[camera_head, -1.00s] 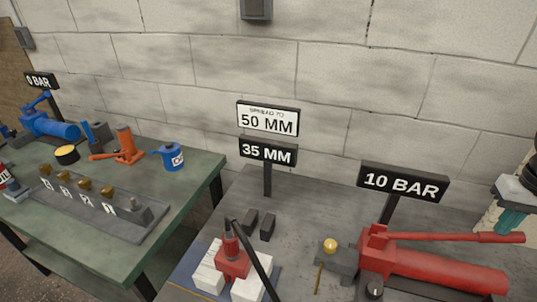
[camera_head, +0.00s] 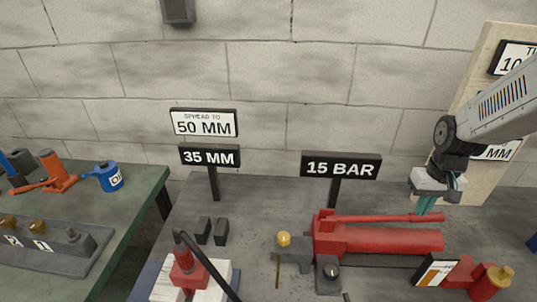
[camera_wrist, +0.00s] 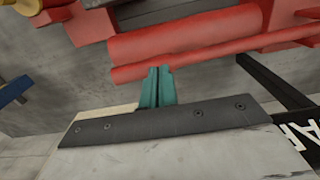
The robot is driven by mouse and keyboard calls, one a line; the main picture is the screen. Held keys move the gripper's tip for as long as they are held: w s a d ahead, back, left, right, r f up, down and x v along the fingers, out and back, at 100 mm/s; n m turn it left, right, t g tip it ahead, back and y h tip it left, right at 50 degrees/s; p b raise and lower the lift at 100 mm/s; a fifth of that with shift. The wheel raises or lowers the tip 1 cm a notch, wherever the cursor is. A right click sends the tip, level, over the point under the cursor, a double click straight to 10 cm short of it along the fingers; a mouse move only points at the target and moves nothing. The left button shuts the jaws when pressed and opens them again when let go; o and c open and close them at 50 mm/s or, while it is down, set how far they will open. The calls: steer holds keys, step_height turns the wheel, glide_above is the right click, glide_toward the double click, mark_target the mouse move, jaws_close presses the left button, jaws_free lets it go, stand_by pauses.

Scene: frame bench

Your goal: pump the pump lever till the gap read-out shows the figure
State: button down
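The red pump lever (camera_head: 385,218) runs nearly level above the red pump body (camera_head: 390,240). My gripper (camera_head: 427,210) points down at the lever's free right end. In the wrist view its teal fingers (camera_wrist: 157,72) are together, their tips at the lever (camera_wrist: 215,52); whether they touch it is hard to tell. The gap read-out (camera_head: 210,156) shows 35 MM, under a white sign (camera_head: 204,123) reading SPREAD TO 50 MM. The pressure read-out (camera_head: 341,166) shows 15 BAR. A red spreader (camera_head: 186,272) stands among white blocks, partly cut off below.
A brass-knobbed valve block (camera_head: 291,250) sits left of the pump. A second red cylinder with a brass end (camera_head: 495,280) lies at the lower right. Two dark blocks (camera_head: 212,231) stand behind the spreader. A green table (camera_head: 140,190) is on the left.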

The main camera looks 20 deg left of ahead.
step_height(320, 180, down, 2)
steer(key=shift+f, duration=0.1)
step_height(320, 180, up, 8)
steer(key=shift+r, duration=0.25)
steer(key=shift+f, duration=0.1)
stand_by(1.1)
stand_by(1.7)
stand_by(0.9)
step_height(320, 180, down, 8)
steer(key=shift+f, duration=0.1)
steer(key=shift+r, duration=4.2)
steer(key=shift+f, duration=0.1)
